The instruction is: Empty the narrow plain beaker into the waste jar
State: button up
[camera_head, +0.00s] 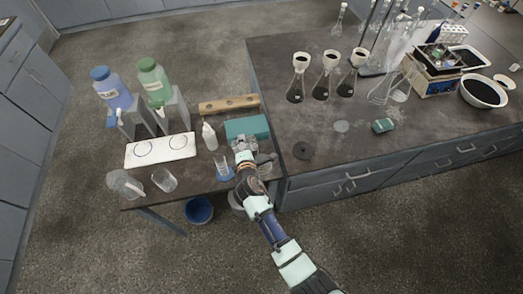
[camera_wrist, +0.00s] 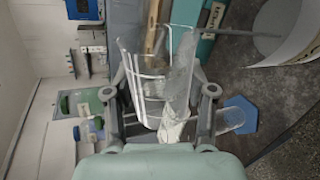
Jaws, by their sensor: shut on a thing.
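My gripper (camera_wrist: 160,100) is shut on a clear glass beaker (camera_wrist: 150,85) with white graduation lines. Pale material shows low inside it, and its open end points to the top of the wrist view. In the head view my gripper (camera_head: 244,150) is over the small table beside the teal box, and the held beaker is hard to make out. A wide pale cylindrical vessel (camera_wrist: 290,38), perhaps the waste jar, is at upper right in the wrist view, apart from the beaker. I cannot read a label on it.
The table also holds a teal box (camera_head: 246,127), a white bottle (camera_head: 209,137), a white tray (camera_head: 160,150) and two clear beakers (camera_head: 164,180) at left. A blue bucket (camera_head: 198,210) is below.

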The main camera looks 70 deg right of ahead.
jog(key=shift+s+d+r+p, duration=0.15)
jog(key=shift+s+p, duration=0.1)
jog(key=shift+p, duration=0.1)
jog(key=shift+s+d+f+m+t+y+p, duration=0.15)
jog(key=shift+f+m+t+y+p, duration=0.25)
jog(key=shift+m, duration=0.4)
dwell(1.1)
jog(key=shift+f, duration=0.1)
